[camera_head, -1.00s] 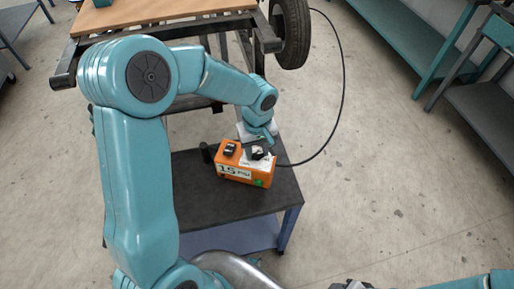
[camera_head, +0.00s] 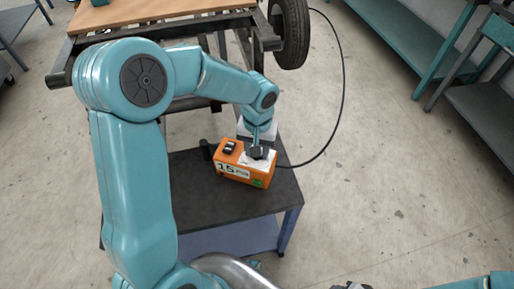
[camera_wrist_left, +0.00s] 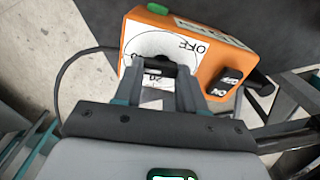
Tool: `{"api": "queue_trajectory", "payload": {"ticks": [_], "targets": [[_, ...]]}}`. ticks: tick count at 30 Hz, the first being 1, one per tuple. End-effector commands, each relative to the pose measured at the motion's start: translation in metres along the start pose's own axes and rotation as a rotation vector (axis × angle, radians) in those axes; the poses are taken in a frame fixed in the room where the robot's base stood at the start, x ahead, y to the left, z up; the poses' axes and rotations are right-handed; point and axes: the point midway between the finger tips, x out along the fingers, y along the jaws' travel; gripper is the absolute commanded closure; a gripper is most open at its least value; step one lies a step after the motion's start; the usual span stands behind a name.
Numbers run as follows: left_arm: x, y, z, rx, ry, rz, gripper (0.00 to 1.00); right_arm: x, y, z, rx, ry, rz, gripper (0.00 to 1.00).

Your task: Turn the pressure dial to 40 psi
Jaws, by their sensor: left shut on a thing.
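The orange compressor box (camera_head: 226,158) sits on the dark top of a small cart and shows 15 PSI on its front label. It also shows in the left wrist view (camera_wrist_left: 212,62). My left gripper (camera_head: 259,148) reaches down onto the box's right top. In the left wrist view, its two fingers (camera_wrist_left: 166,84) are shut on the black pressure dial (camera_wrist_left: 160,68), one on each side. The dial stands on a white face with OFF and 20 legible; the other marks are partly hidden by the fingers. My right gripper (camera_head: 350,286) is barely in view at the bottom edge.
A black ON switch (camera_head: 230,147) is beside the dial on the box. A black hose (camera_head: 340,80) runs from the box to a tire (camera_head: 291,32). The cart top (camera_head: 225,203) is clear in front. A wooden-topped bench (camera_head: 150,14) stands behind.

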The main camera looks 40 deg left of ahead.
Motion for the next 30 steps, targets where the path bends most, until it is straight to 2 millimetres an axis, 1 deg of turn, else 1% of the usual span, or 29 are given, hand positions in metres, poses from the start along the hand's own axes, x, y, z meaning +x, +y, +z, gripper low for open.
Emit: {"api": "queue_trajectory", "payload": {"ticks": [6, 20, 21, 23, 30], "targets": [[-0.0010, 0.0003, -0.0006, 0.039, 0.003, 0.000, 0.90, 0.0002, 0.0001, 0.0000, 0.000, 0.000, 0.000, 0.57], [-0.0010, 0.0003, -0.0006, 0.043, 0.003, 0.000, 0.90, 0.0002, 0.0001, 0.0000, 0.000, 0.000, 0.000, 0.57], [-0.0010, 0.0002, -0.0006, 0.043, 0.003, 0.000, 0.53, 0.0002, 0.0001, 0.0000, 0.000, 0.000, 0.000, 0.57], [-0.0010, 0.0002, -0.0006, 0.043, 0.002, 0.000, 0.34, 0.0002, 0.0001, 0.0000, 0.000, 0.000, 0.000, 0.57], [-0.0005, 0.0002, -0.0003, 0.043, 0.002, 0.000, 0.34, 0.0003, 0.0001, 0.0000, 0.000, 0.000, 0.000, 0.57]]}}
